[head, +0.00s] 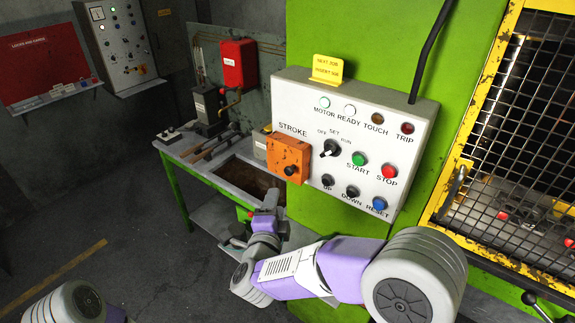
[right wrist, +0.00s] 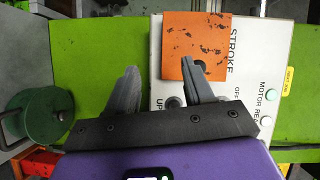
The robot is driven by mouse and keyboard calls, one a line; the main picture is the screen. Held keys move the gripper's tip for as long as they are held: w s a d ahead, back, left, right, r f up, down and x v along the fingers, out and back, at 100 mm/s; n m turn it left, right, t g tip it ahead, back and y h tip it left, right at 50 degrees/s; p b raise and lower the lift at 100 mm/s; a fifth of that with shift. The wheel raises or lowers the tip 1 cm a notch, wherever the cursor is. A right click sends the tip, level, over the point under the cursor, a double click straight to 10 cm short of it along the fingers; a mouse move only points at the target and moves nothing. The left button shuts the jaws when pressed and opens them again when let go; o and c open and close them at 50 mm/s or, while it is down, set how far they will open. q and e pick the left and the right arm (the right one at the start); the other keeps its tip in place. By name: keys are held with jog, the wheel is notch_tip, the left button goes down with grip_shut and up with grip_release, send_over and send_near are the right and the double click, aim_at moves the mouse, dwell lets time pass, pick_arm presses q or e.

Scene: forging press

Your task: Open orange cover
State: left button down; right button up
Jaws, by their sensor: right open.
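The orange cover (head: 288,152) is a scuffed box on the left part of the white control panel (head: 385,120), under the STROKE label. It looks closed, with a dark round knob or hole low on its face. My right gripper (head: 267,203) is open and empty, below and a little left of the cover in the head view. In the right wrist view the orange cover (right wrist: 193,32) lies ahead of the open right gripper (right wrist: 163,72). One finger overlaps its lower edge in the picture; I cannot tell if they touch. My left gripper is out of view.
The panel carries START (head: 359,159) and STOP (head: 389,171) buttons, a selector knob (head: 329,148) and several other controls close to the cover. A green-legged workbench (head: 180,150) with tools stands behind at left. A yellow-framed mesh guard (head: 520,140) is at right.

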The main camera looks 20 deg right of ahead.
aim_at(288, 173)
notch_tip(288, 173, up, 5)
jog(key=s+m+h, duration=0.2)
jog(key=m, duration=0.1)
jog(key=p+x, duration=0.1)
jog(key=x, duration=0.6)
jog(key=shift+w+d+r+p, duration=0.1)
jog(key=shift+w+d+p, duration=0.1)
jog(key=shift+d+p, duration=0.2)
jog(key=shift+c, duration=0.5)
grip_shut()
